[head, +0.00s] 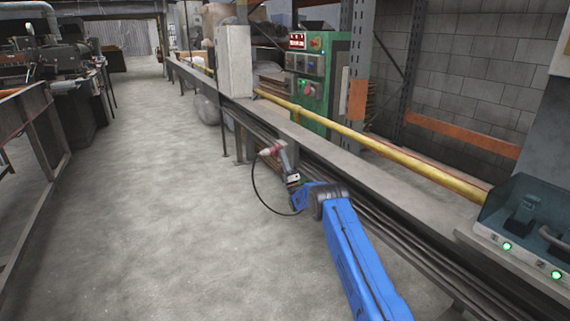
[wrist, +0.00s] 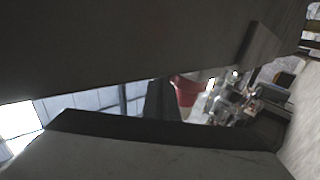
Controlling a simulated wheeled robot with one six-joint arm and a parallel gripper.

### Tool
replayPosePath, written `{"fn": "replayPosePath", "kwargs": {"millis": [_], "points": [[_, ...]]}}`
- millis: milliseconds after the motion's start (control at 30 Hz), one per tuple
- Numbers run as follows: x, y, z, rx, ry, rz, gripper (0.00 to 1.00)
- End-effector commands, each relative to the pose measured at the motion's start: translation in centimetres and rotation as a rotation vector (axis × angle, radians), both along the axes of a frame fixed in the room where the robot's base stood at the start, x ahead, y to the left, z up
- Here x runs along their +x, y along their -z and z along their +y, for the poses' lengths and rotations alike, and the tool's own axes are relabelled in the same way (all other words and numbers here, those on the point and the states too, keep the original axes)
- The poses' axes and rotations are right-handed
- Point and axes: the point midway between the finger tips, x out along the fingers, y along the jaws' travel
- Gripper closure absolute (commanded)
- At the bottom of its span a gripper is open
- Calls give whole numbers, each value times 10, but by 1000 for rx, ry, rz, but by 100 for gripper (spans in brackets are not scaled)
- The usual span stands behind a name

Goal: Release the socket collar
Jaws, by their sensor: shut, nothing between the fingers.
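My gripper (head: 281,147) is at the end of my blue arm, beside the long grey rail in the head view. It is shut and appears empty. A small red and pale part (head: 268,151) shows right at its tip, with a thin black cable (head: 256,188) looping down and back toward my wrist. In the wrist view, dark finger surfaces fill much of the picture, and a red cup-like shape (wrist: 187,90) shows between them. I cannot tell whether the red shape is the socket collar or whether it touches the fingers. No collar can be clearly made out.
A green control cabinet (head: 318,83) with a red button stands behind the rail. A yellow pipe (head: 400,161) runs along the bench. A unit with a clear cover and green lights (head: 520,228) sits at the right. The concrete floor (head: 150,210) to the left is clear.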

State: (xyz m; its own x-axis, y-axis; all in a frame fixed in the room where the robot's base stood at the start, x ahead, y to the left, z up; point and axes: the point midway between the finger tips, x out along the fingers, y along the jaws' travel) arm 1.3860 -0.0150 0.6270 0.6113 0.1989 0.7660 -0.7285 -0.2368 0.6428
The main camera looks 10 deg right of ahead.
Motion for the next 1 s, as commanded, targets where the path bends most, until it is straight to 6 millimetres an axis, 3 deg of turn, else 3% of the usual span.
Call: {"fn": "replayPosePath", "kwargs": {"millis": [400,567,1000], "points": [[3,-3,1,0,0,0,100],[3,-13,1,0,0,-1,100],[3,-7,-1,0,1,1,100]]}}
